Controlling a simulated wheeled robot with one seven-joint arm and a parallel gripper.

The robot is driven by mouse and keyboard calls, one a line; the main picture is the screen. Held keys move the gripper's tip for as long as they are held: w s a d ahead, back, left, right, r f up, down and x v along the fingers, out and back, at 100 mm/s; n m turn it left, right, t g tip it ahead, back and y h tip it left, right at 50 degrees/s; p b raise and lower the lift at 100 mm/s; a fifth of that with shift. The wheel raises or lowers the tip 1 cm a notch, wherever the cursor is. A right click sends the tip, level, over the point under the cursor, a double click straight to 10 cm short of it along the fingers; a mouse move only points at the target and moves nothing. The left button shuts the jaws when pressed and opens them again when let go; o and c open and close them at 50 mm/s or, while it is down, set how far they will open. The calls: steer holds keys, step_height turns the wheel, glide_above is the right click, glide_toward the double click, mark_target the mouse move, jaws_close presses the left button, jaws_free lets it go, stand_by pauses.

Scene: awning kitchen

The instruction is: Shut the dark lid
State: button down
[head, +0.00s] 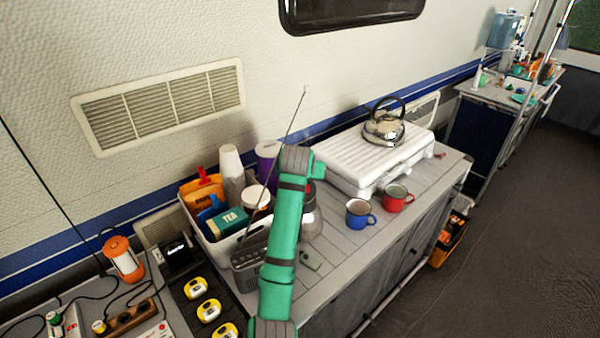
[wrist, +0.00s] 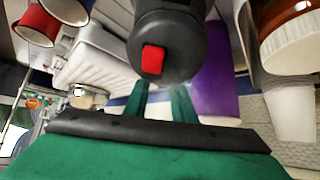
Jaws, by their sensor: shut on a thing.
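A dark rounded lid-like part with a red square button (wrist: 165,35) fills the top middle of the wrist view. My gripper (wrist: 167,95) reaches up to it with its two green fingers close together; they are shut at its underside, and the exact contact is hidden. I cannot tell how far open the lid is.
A white bin (head: 215,250) with a tea box and cups stands left of my arm. Blue (head: 360,213) and red (head: 397,197) mugs stand to the right. A white stove case (head: 350,160) carries a kettle (head: 384,125). A radio (head: 248,257) with a raised antenna is close by.

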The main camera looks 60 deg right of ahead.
steer(key=shift+d+f, duration=0.25)
steer(key=shift+f, duration=0.7)
steer(key=shift+w+f, duration=0.25)
steer(key=shift+s+d+f, duration=0.1)
steer(key=shift+s+d, duration=0.1)
steer(key=shift+s, duration=0.1)
steer(key=shift+w+a, duration=0.2)
steer(key=shift+w, duration=0.05)
steer(key=c, duration=1.5)
jaws_free()
steer(key=shift+s, duration=0.1)
steer(key=shift+d, duration=0.15)
